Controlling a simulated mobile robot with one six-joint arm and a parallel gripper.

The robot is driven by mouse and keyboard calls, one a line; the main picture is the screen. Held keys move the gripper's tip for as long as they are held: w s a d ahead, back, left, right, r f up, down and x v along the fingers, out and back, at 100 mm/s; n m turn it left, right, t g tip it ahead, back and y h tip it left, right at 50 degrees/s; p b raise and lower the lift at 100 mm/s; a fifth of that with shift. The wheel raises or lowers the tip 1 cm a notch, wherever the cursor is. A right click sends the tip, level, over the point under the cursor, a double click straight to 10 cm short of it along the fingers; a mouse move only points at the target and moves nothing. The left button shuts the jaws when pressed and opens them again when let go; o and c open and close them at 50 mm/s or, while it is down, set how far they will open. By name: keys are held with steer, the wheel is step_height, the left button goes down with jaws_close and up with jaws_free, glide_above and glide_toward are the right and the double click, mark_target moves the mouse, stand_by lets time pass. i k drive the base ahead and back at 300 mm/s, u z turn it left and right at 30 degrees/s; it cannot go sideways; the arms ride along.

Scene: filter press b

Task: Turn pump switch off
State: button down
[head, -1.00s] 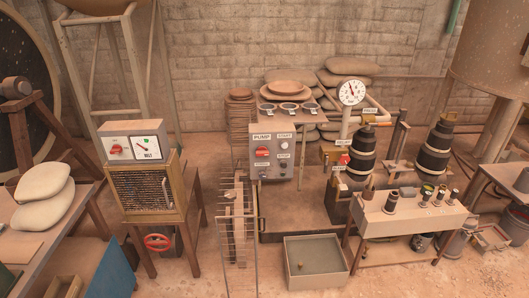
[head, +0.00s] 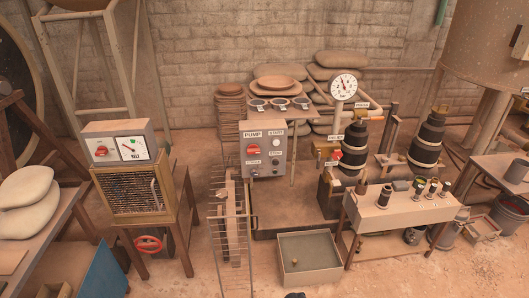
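The grey pump panel (head: 263,166) stands upright at the middle of the head view, with a label reading PUMP at its top left. The red pump switch (head: 253,149) is a rotary knob on a pale plate below that label. Its exact position is too small to read. START and STOP buttons sit at the right of the panel. I cannot make out my gripper. A small dark shape (head: 294,295) shows at the bottom edge, and I cannot tell what it is.
A wire rack (head: 229,240) stands in front of the panel's left side, and a grey open bin (head: 309,262) is on the floor ahead. A mill control box (head: 120,143) with another red knob is at left. A workbench (head: 400,208) with several small containers is at right.

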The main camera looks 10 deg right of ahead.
mark_target(252, 148)
steer(key=u, duration=0.45)
steer(key=k, duration=1.35)
steer(key=u, duration=0.7)
steer(key=i, duration=1.25)
steer(key=u, duration=0.55)
